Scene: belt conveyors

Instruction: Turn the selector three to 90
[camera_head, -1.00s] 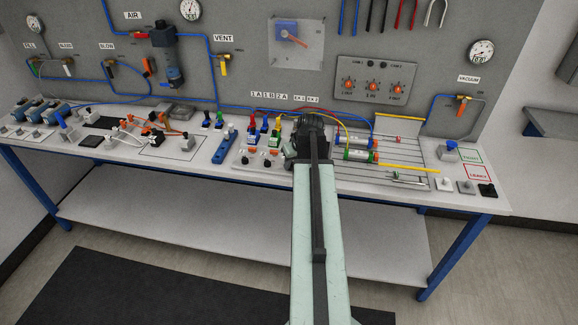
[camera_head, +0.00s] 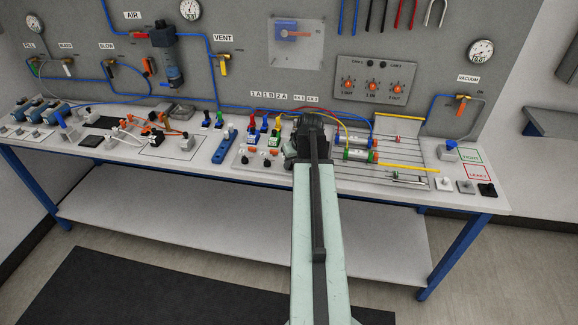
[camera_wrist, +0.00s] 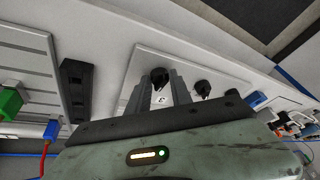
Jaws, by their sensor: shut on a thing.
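My gripper (camera_wrist: 159,92) is over the selector panel (camera_wrist: 133,68), with a finger on either side of a black selector knob (camera_wrist: 160,76). It is shut on this knob. A small white label with a dark mark lies beside the knob between the fingers; I cannot read it for sure. A second black selector knob (camera_wrist: 203,88) stands free to the right in the wrist view. In the head view, two black knobs (camera_head: 249,162) show on the panel left of my gripper (camera_head: 291,163), and the gripped knob is hidden behind my gripper and arm.
A black block (camera_wrist: 75,88) and a grooved plate (camera_wrist: 25,65) lie left of the panel in the wrist view. In the head view, coloured valves (camera_head: 264,127) stand behind the panel, and cylinders (camera_head: 352,140) lie to the right. A blue manifold (camera_head: 224,146) stands left.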

